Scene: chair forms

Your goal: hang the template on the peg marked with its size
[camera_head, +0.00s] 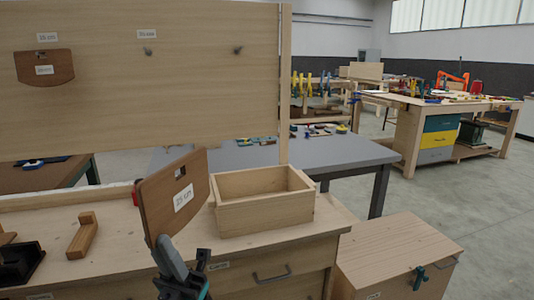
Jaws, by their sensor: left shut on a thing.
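The brown wooden template (157,203), with a white size label and a small hole near its top, is held upright and tilted in front of the bench. My left gripper (172,257) is shut on its lower edge. The label's print is too small to read surely. On the upright board (200,100) behind, a middle peg (148,51) is bare under a white label (147,33). A right peg (238,50) is bare, with no label seen. A similar template (45,67) hangs at the left under another label (47,37). My right gripper is not in view.
An open wooden box (264,205) stands on the bench, close to the right of the held template. A wooden piece (83,236) and a dark tool (20,264) lie at the left. A lower wooden chest (395,255) stands at the right. Space before the bare pegs looks clear.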

